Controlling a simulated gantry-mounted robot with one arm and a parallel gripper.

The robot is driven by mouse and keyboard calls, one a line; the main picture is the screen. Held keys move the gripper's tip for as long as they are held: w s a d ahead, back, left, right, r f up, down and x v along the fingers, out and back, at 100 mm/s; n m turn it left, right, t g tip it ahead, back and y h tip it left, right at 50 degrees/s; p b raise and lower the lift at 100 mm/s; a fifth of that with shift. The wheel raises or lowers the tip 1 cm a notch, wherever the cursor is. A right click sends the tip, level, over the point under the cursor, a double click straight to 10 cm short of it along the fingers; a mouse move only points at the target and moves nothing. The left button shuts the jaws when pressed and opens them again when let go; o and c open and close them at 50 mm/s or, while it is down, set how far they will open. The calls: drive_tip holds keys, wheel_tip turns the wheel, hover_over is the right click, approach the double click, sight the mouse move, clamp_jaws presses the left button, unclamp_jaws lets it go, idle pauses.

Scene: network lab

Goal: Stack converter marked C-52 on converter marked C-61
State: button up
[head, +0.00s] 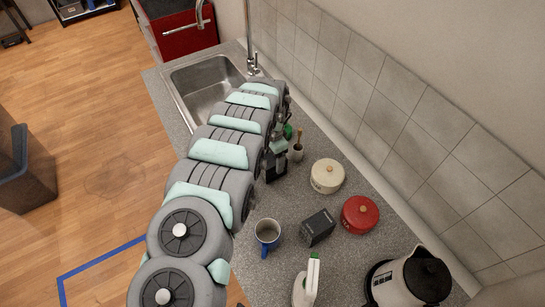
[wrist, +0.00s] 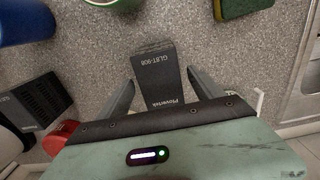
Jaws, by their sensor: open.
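In the wrist view a dark grey box-shaped device (wrist: 158,80) printed "Plovertek" and "GLBT-908" stands between the two fingers of my gripper (wrist: 160,78). The fingers are apart, one on each side of it, with gaps showing. A second dark box (wrist: 30,108) with vents lies at the left of the wrist view, its print cut off. In the head view a dark box (head: 317,228) lies on the counter between the mug and the red pot. I cannot read C-52 or C-61 on any box. In the head view my arm partly hides the gripper area.
A blue mug (head: 267,233), cream pot (head: 327,176), red pot (head: 360,214) and kettle (head: 410,278) stand on the counter, with a white-and-green item (head: 306,282) at the front. The sink (head: 205,88) lies beyond. A green sponge (wrist: 243,6) is in the wrist view.

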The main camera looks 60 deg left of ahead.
sight(272, 158)
wheel_tip(272, 158, up, 12)
drive_tip(key=p, duration=0.2)
drive_tip(key=shift+r+p, duration=0.2)
drive_tip(key=shift+p, duration=0.15)
idle(0.4)
